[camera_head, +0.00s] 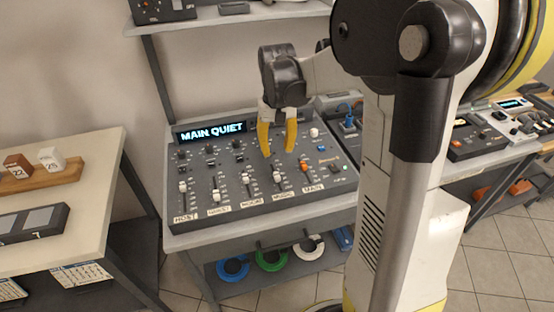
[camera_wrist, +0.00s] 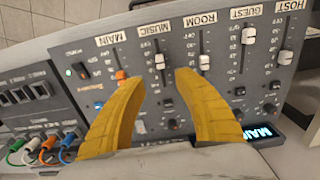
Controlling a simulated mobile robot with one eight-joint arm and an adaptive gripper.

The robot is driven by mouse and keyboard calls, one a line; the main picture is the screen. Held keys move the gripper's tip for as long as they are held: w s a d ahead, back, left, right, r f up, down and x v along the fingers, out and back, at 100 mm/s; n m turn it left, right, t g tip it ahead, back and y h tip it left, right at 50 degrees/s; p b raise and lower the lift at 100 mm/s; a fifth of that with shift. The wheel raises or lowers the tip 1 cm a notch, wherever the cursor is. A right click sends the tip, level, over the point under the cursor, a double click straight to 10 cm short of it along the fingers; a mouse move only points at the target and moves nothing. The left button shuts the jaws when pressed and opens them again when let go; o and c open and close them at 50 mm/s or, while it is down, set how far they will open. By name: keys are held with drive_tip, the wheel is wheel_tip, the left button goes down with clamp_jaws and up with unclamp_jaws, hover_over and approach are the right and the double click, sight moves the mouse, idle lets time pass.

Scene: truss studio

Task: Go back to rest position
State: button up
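My gripper (camera_head: 276,140) has yellow fingers and hangs over the upper right part of the mixing console (camera_head: 195,221). In the wrist view the two fingers of my gripper (camera_wrist: 163,105) are spread apart with nothing between them. The console's display (camera_head: 211,132) reads "MAIN QUIET". Its faders are labelled HOST, GUEST, ROOM, MUSIC and MAIN. The orange MAIN fader (camera_head: 304,166) stands just right of the fingers in the head view, and also shows in the wrist view (camera_wrist: 122,76).
A cream table (camera_head: 90,160) with a wooden block tray (camera_head: 45,180) stands at left. A shelf (camera_head: 230,18) is above the console. Coiled cables, blue (camera_head: 233,269) and green (camera_head: 271,260), lie below. More equipment (camera_head: 470,138) stands at right. Tiled floor (camera_head: 490,270) shows at lower right.

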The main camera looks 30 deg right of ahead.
drive_tip(key=shift+r, duration=0.4)
drive_tip(key=s+a+r+n+t, duration=0.1)
drive_tip(key=s+a+r+t, duration=0.2)
drive_tip(key=s+a, duration=0.4)
drive_tip(key=s+a+r+n+t, duration=0.2)
drive_tip(key=s+a+r+t, duration=0.1)
drive_tip(key=s+a, duration=0.4)
drive_tip(key=shift+s+a+t, duration=0.3)
drive_tip(key=shift+s+t, duration=0.05)
drive_tip(key=shift+t, duration=0.25)
idle(0.4)
